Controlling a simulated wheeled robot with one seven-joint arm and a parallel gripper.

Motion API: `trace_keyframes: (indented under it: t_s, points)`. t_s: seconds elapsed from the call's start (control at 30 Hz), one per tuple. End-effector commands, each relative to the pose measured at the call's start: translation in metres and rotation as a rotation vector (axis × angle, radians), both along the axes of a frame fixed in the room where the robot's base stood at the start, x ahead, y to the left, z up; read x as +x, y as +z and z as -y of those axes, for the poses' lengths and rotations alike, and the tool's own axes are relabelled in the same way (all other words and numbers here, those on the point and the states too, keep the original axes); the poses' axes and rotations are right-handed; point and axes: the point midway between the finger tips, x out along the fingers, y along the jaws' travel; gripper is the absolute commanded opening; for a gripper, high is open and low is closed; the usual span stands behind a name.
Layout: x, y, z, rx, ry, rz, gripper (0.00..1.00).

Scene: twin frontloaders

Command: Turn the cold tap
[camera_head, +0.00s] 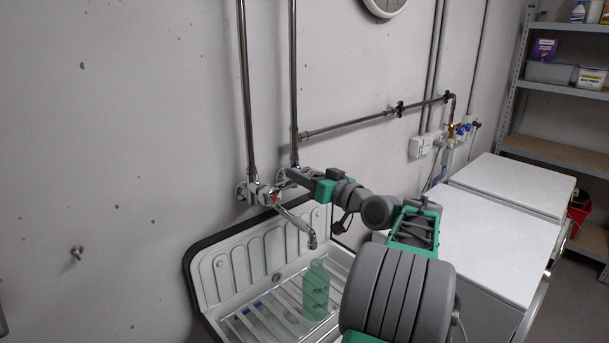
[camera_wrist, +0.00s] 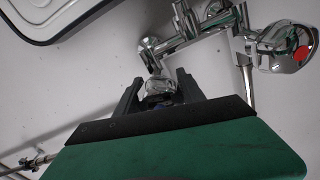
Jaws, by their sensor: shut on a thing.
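The chrome wall mixer (camera_head: 253,192) sits above the sink, with its spout (camera_head: 300,226) angled down over the basin. Its red-marked knob (camera_wrist: 288,47) is at the right in the wrist view, free of my gripper. The other knob, the cold tap (camera_wrist: 160,87), sits between my fingers. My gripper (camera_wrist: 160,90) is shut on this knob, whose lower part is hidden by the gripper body. In the head view my gripper (camera_head: 290,174) reaches the mixer's right end from the right, and it hides the cold tap there.
The white sink (camera_head: 225,268) stands below with a dark rim and a slatted grate. A translucent green bottle (camera_head: 316,290) stands on the grate. Two vertical pipes run up the wall. White-topped machines (camera_head: 490,235) stand to the right, before a shelf (camera_head: 560,151).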

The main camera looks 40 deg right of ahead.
Motion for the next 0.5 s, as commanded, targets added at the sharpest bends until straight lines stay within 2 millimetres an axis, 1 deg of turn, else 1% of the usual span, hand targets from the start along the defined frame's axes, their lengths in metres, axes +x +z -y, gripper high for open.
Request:
trace_keyframes:
  t_s: [0.03,0.23,0.37,0.5]
  points:
    - [-0.0001,0.0,0.0001,0.0,0.0,0.0,0.22]
    - [-0.0001,0.0,0.0001,0.0,0.0,0.0,0.06]
    - [-0.0001,-0.0024,0.0002,-0.011,0.0,0.0,0.06]
    - [0.0,-0.009,0.0006,-0.081,0.0,0.004,0.06]
